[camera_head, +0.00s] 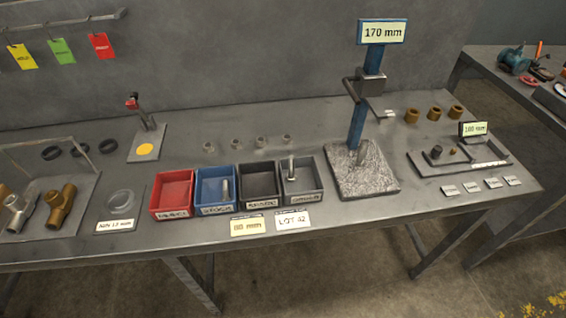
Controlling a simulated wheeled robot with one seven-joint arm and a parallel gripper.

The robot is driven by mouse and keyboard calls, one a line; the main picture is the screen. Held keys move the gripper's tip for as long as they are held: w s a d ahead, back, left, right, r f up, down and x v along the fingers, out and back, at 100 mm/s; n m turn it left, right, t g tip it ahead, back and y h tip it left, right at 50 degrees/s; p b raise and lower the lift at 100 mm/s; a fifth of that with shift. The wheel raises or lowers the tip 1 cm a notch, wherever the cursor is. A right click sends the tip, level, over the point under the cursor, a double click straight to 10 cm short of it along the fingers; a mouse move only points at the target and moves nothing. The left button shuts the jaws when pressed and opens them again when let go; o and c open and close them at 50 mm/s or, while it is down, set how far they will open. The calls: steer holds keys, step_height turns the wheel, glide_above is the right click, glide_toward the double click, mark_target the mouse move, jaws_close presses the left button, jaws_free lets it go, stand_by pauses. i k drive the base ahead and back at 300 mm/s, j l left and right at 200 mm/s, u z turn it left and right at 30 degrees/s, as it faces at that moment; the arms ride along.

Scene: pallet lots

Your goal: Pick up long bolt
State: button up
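Two bolt-like metal pieces stand in the row of small bins on the grey workbench. One (291,167) is upright in the rightmost dark grey bin (317,185) and rises above its rim. The other (226,188) is in the blue bin (214,212), its top near the rim. I cannot tell for sure which is the long bolt. My gripper is not in view.
A red bin (171,214) and a dark bin (257,200) share the row. A blue post with a "170 mm" sign (383,32) stands on a stone base (365,189) to the right. A fixture tray (465,170) lies further right. Pipe fittings (62,205) are at left.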

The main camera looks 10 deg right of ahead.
mark_target(359, 162)
steer(key=l+u, duration=0.4)
steer(key=l, duration=0.15)
steer(key=l+u, duration=0.35)
steer(key=l, duration=0.2)
steer(key=k+l+u, duration=0.2)
steer(key=l+u, duration=0.2)
steer(key=l, duration=0.1)
